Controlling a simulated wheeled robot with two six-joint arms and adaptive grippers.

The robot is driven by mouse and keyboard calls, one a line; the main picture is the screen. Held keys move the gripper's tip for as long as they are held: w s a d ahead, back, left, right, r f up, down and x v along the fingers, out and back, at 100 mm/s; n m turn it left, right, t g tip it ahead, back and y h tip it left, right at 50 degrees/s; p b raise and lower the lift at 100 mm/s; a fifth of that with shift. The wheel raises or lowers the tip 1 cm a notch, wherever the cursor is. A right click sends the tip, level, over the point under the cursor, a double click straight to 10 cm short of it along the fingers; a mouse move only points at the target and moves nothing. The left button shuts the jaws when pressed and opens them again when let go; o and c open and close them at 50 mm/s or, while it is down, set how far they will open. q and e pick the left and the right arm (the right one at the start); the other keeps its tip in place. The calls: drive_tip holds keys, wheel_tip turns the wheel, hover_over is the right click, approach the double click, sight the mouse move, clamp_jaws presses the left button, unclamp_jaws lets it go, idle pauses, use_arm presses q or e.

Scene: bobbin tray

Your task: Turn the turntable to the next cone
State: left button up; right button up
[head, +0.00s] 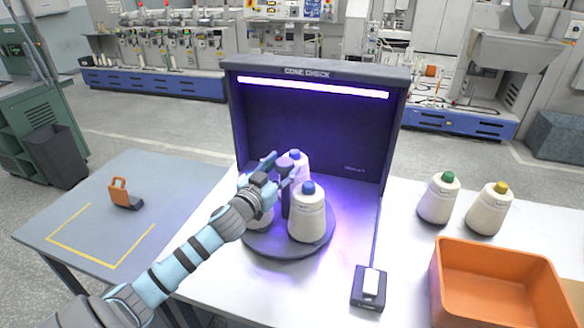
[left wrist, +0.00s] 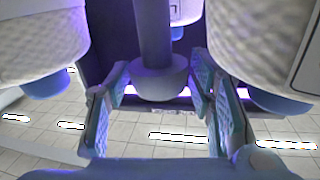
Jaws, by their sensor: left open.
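The dark round turntable (head: 265,246) stands in the front of the inspection booth and carries three white cones with blue tips. One cone (head: 307,220) is at the front right, one (head: 299,160) at the back, and one (head: 262,217) at the left, mostly hidden by my arm. A dark centre post (head: 285,205) rises between them. My left gripper (head: 281,166) is open at the post's top. In the left wrist view the post's knob (left wrist: 158,82) shows between the spread fingers (left wrist: 162,100), with gaps at both sides. My right gripper is out of view.
The booth (head: 320,72), marked CONE CHECK, has a lit strip. A small dark device (head: 369,287) with a white top lies at the front. Right are a green-tipped cone (head: 439,200), a yellow-tipped cone (head: 489,210) and an orange bin (head: 495,250). An orange-handled item (head: 122,194) lies left.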

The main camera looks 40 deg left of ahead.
use_arm(q)
drive_tip(key=shift+s+r, duration=0.15)
drive_tip(key=shift+s, duration=0.05)
drive_tip(key=shift+s+r, duration=0.1)
drive_tip(key=shift+c, duration=0.7)
drive_tip(key=shift+d, duration=0.1)
clamp_jaws()
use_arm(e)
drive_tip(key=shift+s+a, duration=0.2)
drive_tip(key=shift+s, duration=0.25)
